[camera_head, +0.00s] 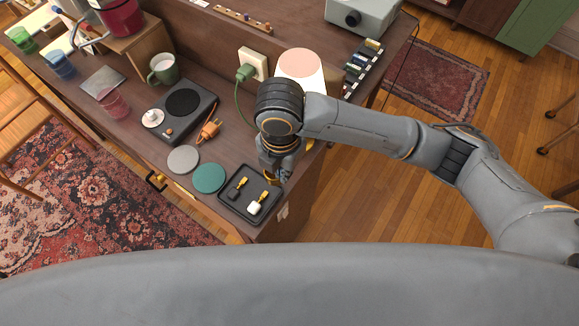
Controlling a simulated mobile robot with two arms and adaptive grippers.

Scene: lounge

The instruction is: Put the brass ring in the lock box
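My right gripper (277,168) points down over the back right corner of a small black tray (226,203) near the desk's front edge. A small brass-coloured piece (271,178) shows at its fingertips; I cannot tell whether it is the brass ring, or whether the fingers are closed on it. The tray holds two small brass-topped pieces, one dark (238,187) and one white (257,204). I cannot make out anything that is clearly the lock box. My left gripper is not in view.
Left of the tray lie a teal disc (208,178) and a grey disc (183,159). Behind them are a black hot plate (184,103), an orange plug (209,130) and a green mug (163,69). A white-sided, pink-topped object (299,65) stands behind my wrist. A grey box (362,14) stands at the back right.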

